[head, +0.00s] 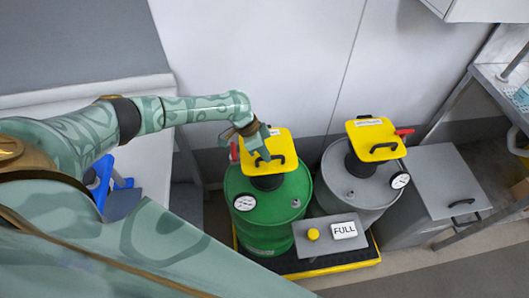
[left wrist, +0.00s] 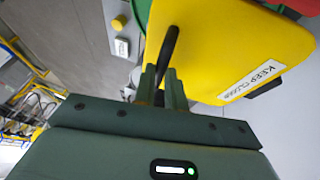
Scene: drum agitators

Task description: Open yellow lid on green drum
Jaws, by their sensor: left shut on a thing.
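The green drum (head: 268,212) stands at the middle of the head view, with a yellow lid (head: 285,146) on top. The lid appears down over the drum's neck. A dark handle (head: 278,159) sits on the lid's near part. My left gripper (head: 262,158) is at the lid's left side. In the left wrist view my left gripper (left wrist: 165,90) is shut on the dark handle (left wrist: 170,48), beside the yellow lid (left wrist: 225,45), whose white label reads "KEEP CLOSED". The fingertips partly hide the handle. My right gripper is not in view.
A grey drum (head: 355,190) with its own yellow lid (head: 375,138) stands close on the right. A small panel (head: 315,246) with a yellow button and "FULL" sign is in front. A grey cabinet (head: 440,175) stands further right, and the wall is close behind.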

